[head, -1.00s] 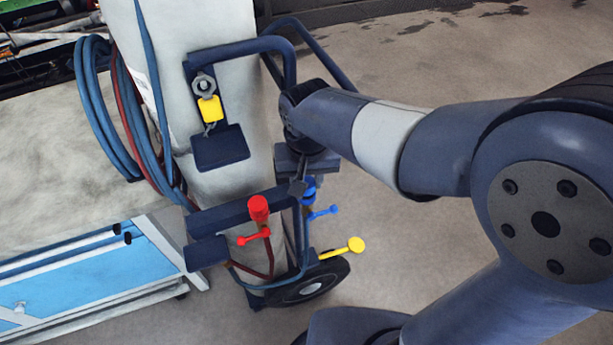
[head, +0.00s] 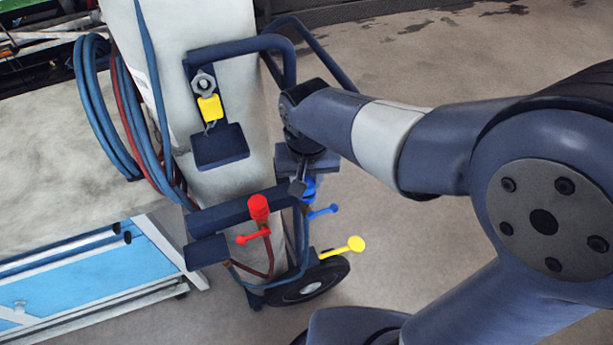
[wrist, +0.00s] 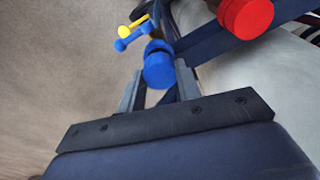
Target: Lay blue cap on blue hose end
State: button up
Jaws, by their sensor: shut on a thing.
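My gripper (wrist: 159,86) is shut on the blue cap (wrist: 158,70), which sits between its two fingertips. In the head view my gripper (head: 303,186) points down beside the cart, and the blue cap (head: 310,187) shows partly behind a finger. The blue hose end is right at or under the cap and is mostly hidden. I cannot tell whether the cap is seated on it or just above it. A small blue lever (head: 323,211) sticks out just below, and it also shows in the wrist view (wrist: 122,43).
A red cap (head: 258,207) stands upright left of my gripper, with a red lever (head: 253,236) below it. A yellow-ended lever (head: 345,246) juts out lower right. The dark cart bar (head: 232,213) runs close by. A blue-drawered cabinet (head: 75,290) stands at left. Floor at right is open.

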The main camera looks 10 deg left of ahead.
jog(key=shift+f+b, duration=0.35)
jog(key=shift+f, duration=0.15)
jog(key=o, duration=1)
jog(key=shift+o, duration=0.2)
jog(key=shift+r, duration=0.1)
notch_tip(320, 180, up, 8)
jog(key=p, duration=0.7)
jog(key=shift+r, duration=0.25)
jog(key=shift+f, duration=0.15)
notch_tip(320, 180, down, 8)
jog(key=b, duration=0.7)
jog(key=shift+f, duration=0.15)
